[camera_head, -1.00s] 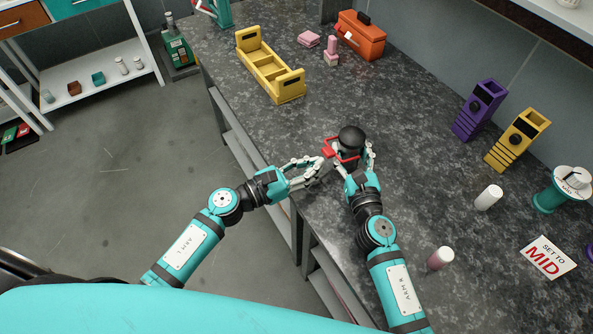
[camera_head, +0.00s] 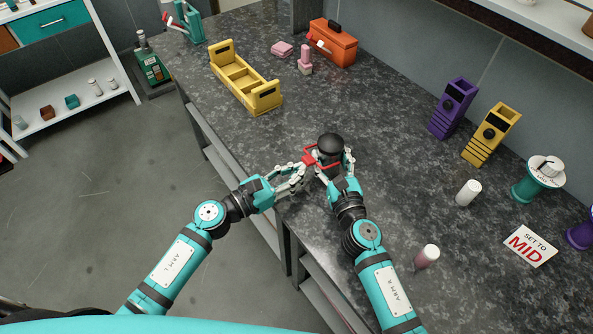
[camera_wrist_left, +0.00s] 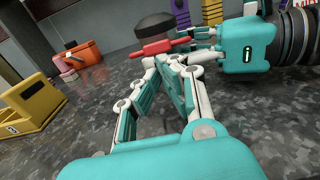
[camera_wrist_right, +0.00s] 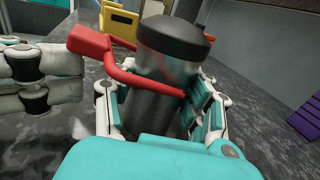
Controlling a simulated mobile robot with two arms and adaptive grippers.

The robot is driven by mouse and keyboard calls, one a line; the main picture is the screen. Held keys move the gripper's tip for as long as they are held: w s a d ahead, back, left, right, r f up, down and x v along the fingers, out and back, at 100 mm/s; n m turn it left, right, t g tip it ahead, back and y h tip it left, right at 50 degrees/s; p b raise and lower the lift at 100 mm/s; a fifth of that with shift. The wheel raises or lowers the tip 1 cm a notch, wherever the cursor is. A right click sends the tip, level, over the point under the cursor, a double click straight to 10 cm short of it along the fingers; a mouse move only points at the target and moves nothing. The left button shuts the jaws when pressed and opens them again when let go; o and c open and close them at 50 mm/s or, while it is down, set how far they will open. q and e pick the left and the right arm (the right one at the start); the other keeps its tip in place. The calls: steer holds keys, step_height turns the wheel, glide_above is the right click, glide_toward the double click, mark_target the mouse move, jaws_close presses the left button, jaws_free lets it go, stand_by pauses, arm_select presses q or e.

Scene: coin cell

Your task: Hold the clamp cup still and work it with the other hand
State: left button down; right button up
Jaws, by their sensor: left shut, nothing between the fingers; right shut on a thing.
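The clamp cup (camera_head: 331,146) is a grey cylinder with a black domed lid, upright on the dark stone bench. My right gripper (camera_head: 335,168) is shut around its body, one finger on each side, as the right wrist view shows for the cup (camera_wrist_right: 158,82). A red clamp lever (camera_wrist_right: 92,42) loops round the cup and its thick end sticks out to the left. My left gripper (camera_head: 303,168) is shut and empty beside the lever's end. In the left wrist view its fingertips (camera_wrist_left: 165,62) are just below the red lever (camera_wrist_left: 160,47); contact cannot be told.
A yellow tray (camera_head: 217,70) and an orange toolbox (camera_head: 334,46) stand at the back.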

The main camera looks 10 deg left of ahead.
arm_select(q)
steer(key=shift+r, duration=1.45)
steer(key=shift+w+d+r, duration=0.4)
steer(key=shift+d+r, duration=0.05)
steer(key=shift+r, duration=0.45)
steer(key=shift+w+d+r, duration=0.4)
steer(key=shift+r, duration=0.55)
steer(key=shift+w+d+r, duration=0.4)
steer(key=shift+d+r, duration=0.05)
steer(key=shift+r, duration=0.45)
steer(key=shift+w+d+r, duration=0.1)
steer(key=shift+d+r, duration=0.2)
step_height(320, 180, up, 9)
glide_above(310, 156)
steer(key=v, duration=0.4)
steer(key=shift+d+f+g, duration=0.1)
steer(key=shift+d+g, duration=0.15)
steer(key=shift+g, duration=0.15)
